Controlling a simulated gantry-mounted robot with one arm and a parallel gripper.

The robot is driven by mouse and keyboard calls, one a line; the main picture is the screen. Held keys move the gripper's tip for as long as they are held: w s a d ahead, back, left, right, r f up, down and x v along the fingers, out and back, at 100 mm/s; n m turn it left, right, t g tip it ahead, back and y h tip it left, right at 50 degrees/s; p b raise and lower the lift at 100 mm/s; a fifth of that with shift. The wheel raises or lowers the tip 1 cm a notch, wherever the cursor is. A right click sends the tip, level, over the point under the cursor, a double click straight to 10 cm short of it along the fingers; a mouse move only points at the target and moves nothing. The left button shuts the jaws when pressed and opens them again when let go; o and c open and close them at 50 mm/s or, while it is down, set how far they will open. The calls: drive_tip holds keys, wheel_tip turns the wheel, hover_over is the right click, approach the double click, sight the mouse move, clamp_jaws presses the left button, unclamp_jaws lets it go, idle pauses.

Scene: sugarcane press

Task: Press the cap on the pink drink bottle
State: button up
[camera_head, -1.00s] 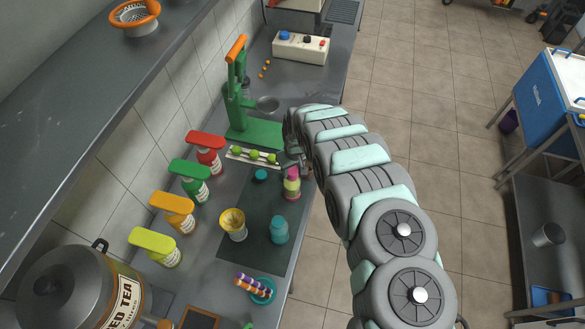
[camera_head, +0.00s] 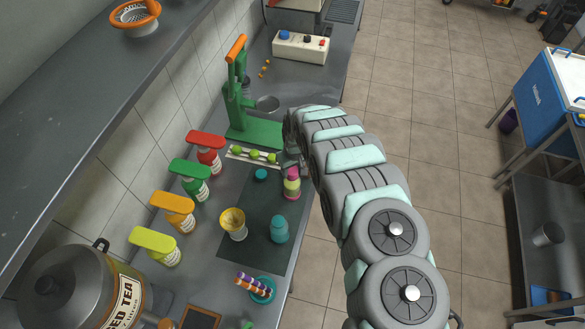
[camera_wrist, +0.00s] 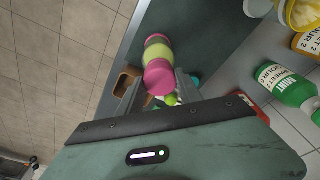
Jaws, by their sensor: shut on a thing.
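The pink drink bottle (camera_head: 292,188) stands upright at the mat's right edge, with a pink top, a yellow-green band and a pink lower part. In the wrist view the bottle (camera_wrist: 157,52) shows between my fingers, its pink cap (camera_wrist: 158,76) facing me. My gripper (camera_wrist: 159,86) is shut on the pink cap, one finger on each side. The cap appears seated on the bottle; whether it is fully down I cannot tell. In the head view my gripper (camera_head: 294,163) is at the bottle's far side, partly hidden by my arm.
A teal shaker (camera_head: 279,230), a yellow-rimmed cup (camera_head: 232,222) and a small teal disc (camera_head: 261,174) are on the dark mat (camera_head: 257,205). A tray of limes (camera_head: 254,155) and a green press (camera_head: 248,125) stand beyond. Several syrup bottles (camera_head: 205,150) line the left.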

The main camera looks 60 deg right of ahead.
drive_tip(key=o, duration=1.4)
drive_tip(key=shift+o, duration=0.3)
drive_tip(key=o, duration=0.4)
drive_tip(key=shift+r+p, duration=2.5)
drive_tip(key=shift+r, duration=1.05)
